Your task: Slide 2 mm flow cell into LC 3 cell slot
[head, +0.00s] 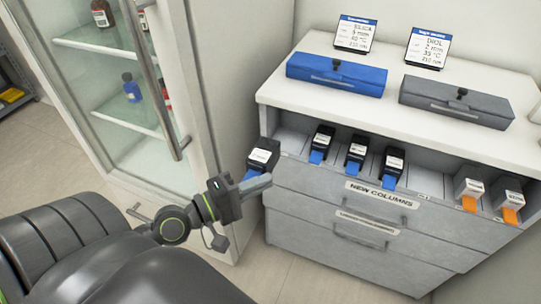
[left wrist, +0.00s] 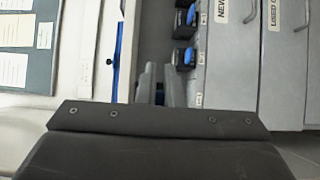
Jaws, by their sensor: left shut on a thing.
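My left gripper (head: 262,181) is at the left end of the drawer labelled NEW COLUMNS. It is shut on the blue tab of a black cartridge (head: 263,155) with a white label too small to read. In the left wrist view, the two fingers of my left gripper (left wrist: 162,86) close around a dark and blue piece. I cannot tell whether this cartridge is the 2 mm flow cell. No LC 3 cell slot can be made out. My right gripper is not in view.
Several black cartridges with blue tabs (head: 355,153) stand in the drawer (head: 345,190). Orange-tabbed ones (head: 468,190) stand at its right. A blue case (head: 336,73) and a grey case (head: 457,101) lie on the white top. A glass-door cabinet (head: 110,80) stands at left.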

